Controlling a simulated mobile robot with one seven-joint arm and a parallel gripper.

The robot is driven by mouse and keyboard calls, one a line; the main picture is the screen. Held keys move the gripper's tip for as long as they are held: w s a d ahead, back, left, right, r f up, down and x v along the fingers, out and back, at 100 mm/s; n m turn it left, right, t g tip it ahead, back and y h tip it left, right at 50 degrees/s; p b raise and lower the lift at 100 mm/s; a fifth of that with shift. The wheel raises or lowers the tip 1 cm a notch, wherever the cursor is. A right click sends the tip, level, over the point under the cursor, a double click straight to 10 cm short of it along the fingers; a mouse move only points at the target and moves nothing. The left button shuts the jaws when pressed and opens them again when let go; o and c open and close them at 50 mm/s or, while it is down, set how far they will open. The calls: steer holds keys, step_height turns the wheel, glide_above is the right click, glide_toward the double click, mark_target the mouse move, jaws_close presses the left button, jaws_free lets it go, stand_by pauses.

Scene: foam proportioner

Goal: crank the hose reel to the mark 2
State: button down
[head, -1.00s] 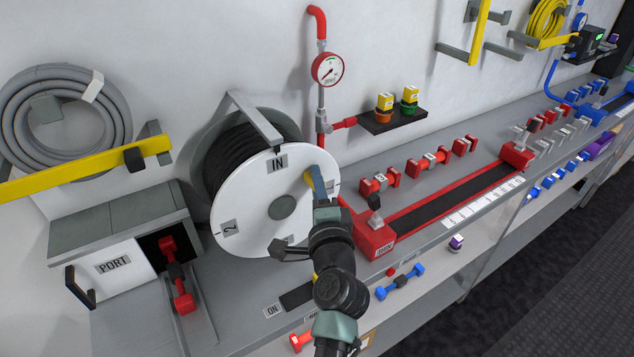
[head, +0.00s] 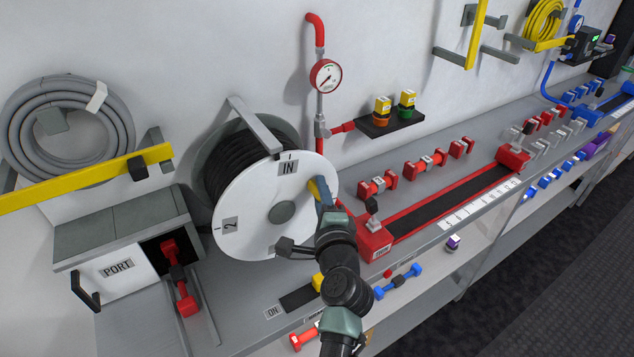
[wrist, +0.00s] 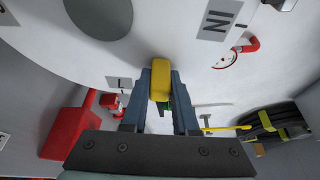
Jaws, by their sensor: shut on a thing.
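The hose reel has a white disc (head: 255,198) with a grey hub (head: 281,212) and black hose wound behind it. The IN label (head: 288,168) is near the top of the disc, below the reel's grey bracket. The mark 2 (head: 229,225) is on the disc's left side. My gripper (head: 322,193) is at the disc's upper right, shut on the yellow crank handle (wrist: 160,80). In the wrist view the fingers (wrist: 160,98) flank the handle. A dark grey piece (head: 285,244) shows at the disc's lower edge, partly beside my arm.
A red-framed track (head: 450,205) and red dumbbell-shaped parts (head: 378,185) lie right of the reel. A red pipe with a gauge (head: 325,76) rises behind. The PORT box (head: 117,268) stands at the left, below a yellow bar (head: 85,178).

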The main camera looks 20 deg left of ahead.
step_height(320, 180, down, 3)
steer(key=w+d+m+g+p, duration=0.1)
steer(key=m+g+p, duration=0.1)
steer(key=m+p, duration=0.15)
steer(key=m+g+y+p, duration=0.2)
steer(key=m+g, duration=0.3)
steer(key=m, duration=0.3)
glide_toward(308, 224)
steer(key=shift+x, duration=3.15)
steer(key=shift+f, duration=0.15)
steer(key=c, duration=0.7)
jaws_free()
steer(key=shift+t, duration=0.3)
steer(key=shift+p+v, duration=1.1)
steer(key=shift+v, duration=5.4)
